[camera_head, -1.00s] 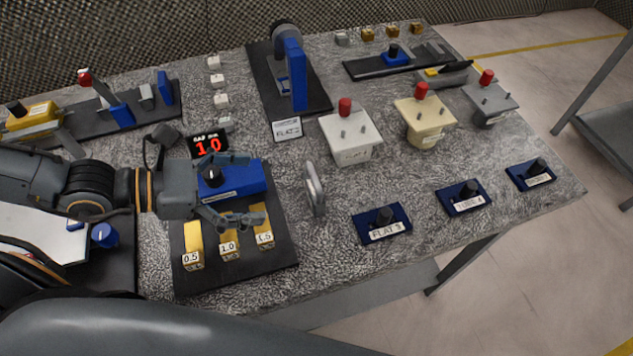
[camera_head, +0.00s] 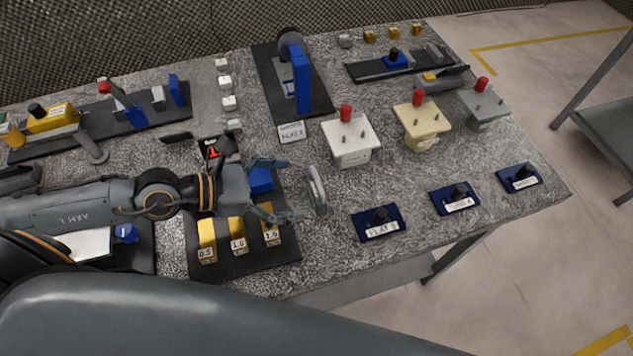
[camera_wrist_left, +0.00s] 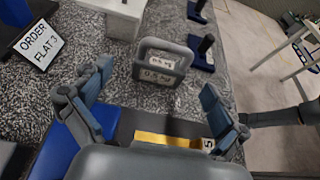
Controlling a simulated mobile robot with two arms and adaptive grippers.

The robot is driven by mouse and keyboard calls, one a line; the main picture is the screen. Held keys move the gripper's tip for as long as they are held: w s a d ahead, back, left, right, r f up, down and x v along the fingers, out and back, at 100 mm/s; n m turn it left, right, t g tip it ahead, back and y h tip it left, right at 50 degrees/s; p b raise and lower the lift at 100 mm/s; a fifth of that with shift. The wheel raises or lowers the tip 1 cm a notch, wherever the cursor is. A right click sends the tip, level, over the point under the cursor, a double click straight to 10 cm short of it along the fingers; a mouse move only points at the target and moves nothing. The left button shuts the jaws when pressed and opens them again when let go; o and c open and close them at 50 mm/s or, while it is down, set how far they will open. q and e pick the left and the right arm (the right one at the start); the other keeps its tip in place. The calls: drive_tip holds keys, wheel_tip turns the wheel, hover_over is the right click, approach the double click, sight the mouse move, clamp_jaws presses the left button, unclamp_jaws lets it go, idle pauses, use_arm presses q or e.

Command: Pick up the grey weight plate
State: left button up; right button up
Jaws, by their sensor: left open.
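The grey weight plate (camera_head: 316,190) stands upright on the speckled table, right of my left gripper (camera_head: 294,188). In the left wrist view the plate (camera_wrist_left: 163,49) is a rounded grey frame with white labels that seem to read 0.5 kg. My left gripper (camera_wrist_left: 156,78) is open, its two fingers spread to either side of the line to the plate. The plate lies just beyond the fingertips, apparently not between them. Nothing is held. My right gripper is not in view.
Below the left gripper is a black base with yellow blocks (camera_head: 239,229) and a blue block (camera_head: 261,180). A white box with a red knob (camera_head: 350,140) stands right of the plate. A blue FLAT 3 pad (camera_head: 375,222) lies at front right.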

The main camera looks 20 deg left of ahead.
sight(314, 189)
use_arm(q)
drive_tip(key=shift+p+x, duration=1)
drive_tip(key=shift+x, duration=1.35)
drive_tip(key=shift+w+d+f, duration=0.1)
drive_tip(key=shift+d+f, duration=0.1)
drive_tip(key=shift+d, duration=0.15)
drive_tip(key=c, duration=1.7)
drive_tip(key=shift+c, duration=0.2)
drive_tip(key=shift+r, duration=0.15)
